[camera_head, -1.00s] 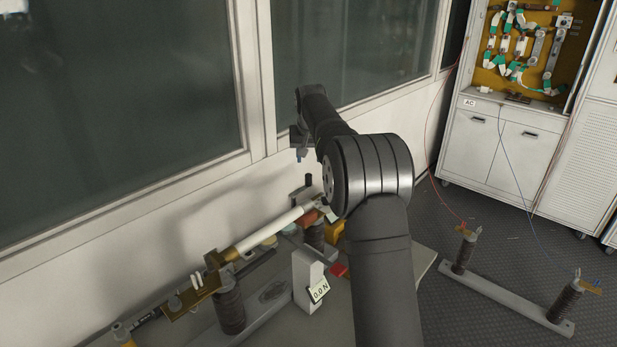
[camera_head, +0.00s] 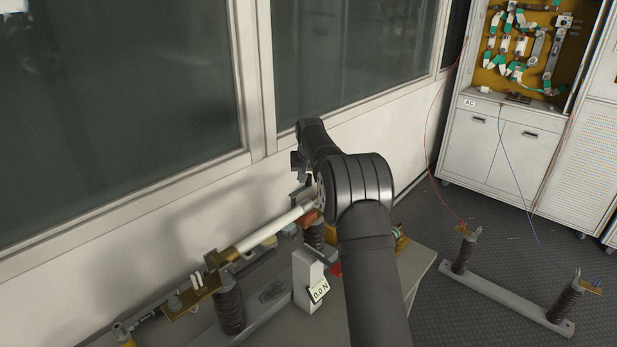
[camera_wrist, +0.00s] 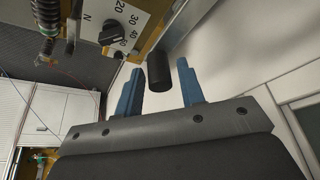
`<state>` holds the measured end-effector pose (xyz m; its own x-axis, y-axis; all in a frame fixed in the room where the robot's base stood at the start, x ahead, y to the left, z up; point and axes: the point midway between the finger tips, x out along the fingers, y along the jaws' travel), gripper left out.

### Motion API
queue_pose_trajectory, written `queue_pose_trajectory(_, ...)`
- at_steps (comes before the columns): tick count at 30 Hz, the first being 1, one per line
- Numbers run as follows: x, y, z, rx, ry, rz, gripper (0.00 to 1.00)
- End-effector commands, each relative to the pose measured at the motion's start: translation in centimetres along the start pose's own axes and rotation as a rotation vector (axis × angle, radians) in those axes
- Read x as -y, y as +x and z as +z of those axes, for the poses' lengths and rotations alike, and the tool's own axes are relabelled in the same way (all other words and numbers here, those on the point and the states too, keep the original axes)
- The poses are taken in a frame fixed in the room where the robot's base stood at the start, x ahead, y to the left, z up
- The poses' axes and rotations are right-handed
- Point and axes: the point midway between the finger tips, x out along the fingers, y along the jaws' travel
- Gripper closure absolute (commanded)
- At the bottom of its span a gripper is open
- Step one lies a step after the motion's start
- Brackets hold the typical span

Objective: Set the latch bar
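My gripper (camera_wrist: 160,67) is open in the wrist view, its two blue fingers spread apart. A black cylindrical handle (camera_wrist: 159,72) lies between and just beyond the fingertips, with a visible gap on each side. I cannot tell for sure whether it belongs to the latch bar. In the head view the fingers and this handle are hidden by my wrist and arm, which hang over the far end of the bench fixture. A white fuse tube (camera_head: 270,229) lies slanted across that fixture.
A dial panel (camera_wrist: 122,22) with a black knob stands close to the left finger. The window wall (camera_head: 215,200) runs close behind the fixture. An insulator stand (camera_head: 510,297) is on the floor at right.

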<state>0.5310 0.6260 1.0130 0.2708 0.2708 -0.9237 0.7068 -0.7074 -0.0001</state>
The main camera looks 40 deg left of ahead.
Motion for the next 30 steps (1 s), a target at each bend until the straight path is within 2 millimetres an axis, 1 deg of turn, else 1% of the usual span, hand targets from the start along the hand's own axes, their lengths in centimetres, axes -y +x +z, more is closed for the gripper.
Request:
queue_pose_trajectory(1, 0.0, 0.0, 0.0, 0.0, 0.0, 0.0, 0.75)
queue_pose_trajectory(3, 0.0, 0.0, 0.0, 0.0, 0.0, 0.0, 0.89)
queue_pose_trajectory(5, 0.0, 0.0, 0.0, 0.0, 0.0, 0.0, 1.0)
queue_pose_trajectory(17, -0.2, -0.1, 0.1, -0.001, 0.032, 0.015, 1.0)
queue_pose_trajectory(23, -0.7, -0.3, 0.7, 0.0, 0.127, 0.054, 1.0)
queue_pose_trajectory(30, -1.4, -0.8, 1.8, -0.001, 0.317, 0.133, 1.0)
